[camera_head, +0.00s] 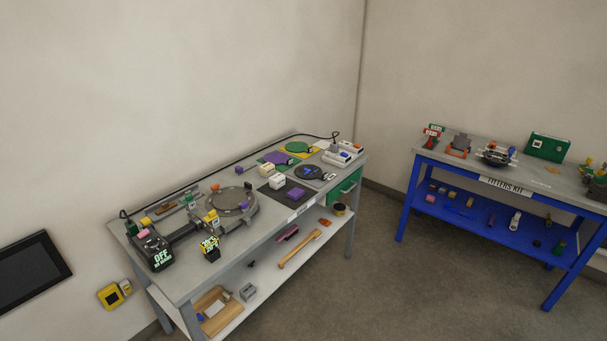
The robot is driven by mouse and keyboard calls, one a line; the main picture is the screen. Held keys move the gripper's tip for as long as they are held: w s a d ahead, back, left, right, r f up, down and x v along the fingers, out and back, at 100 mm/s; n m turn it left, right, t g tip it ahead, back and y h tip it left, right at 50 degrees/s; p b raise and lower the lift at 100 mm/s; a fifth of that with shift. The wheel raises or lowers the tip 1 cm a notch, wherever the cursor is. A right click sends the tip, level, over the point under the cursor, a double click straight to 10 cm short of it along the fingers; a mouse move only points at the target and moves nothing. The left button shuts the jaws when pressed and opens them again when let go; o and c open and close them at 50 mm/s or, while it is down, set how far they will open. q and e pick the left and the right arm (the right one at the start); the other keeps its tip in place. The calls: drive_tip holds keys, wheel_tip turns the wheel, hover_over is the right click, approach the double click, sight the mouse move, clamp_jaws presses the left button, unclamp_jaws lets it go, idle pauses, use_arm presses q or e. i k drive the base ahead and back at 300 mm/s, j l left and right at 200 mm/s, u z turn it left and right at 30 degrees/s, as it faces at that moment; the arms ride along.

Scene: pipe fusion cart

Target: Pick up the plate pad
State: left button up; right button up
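No label picks out the plate pad, and I cannot tell for sure which item it is. On the grey workbench (222,262), a dark square mat holds a purple block (296,194) and a white block (276,182). Behind them lie a round dark disc with a blue mark (309,172), a purple flat piece (277,159) and a green disc (298,147) on a yellow base. A large round grey plate (231,201) sits on a machine at the bench's middle left. Neither of my grippers is in view.
A black box reading OFF (160,256) stands at the bench's left end. The lower shelf holds a wooden-handled tool (299,250) and a wooden board. A blue table (487,232) with tools stands right, with open floor (400,295) between. A dark screen (31,272) is at left.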

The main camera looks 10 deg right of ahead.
sight(277, 181)
drive_tip(key=i+l+u, duration=0.2)
drive_tip(key=i+l, duration=0.95)
drive_tip(key=i+j, duration=0.05)
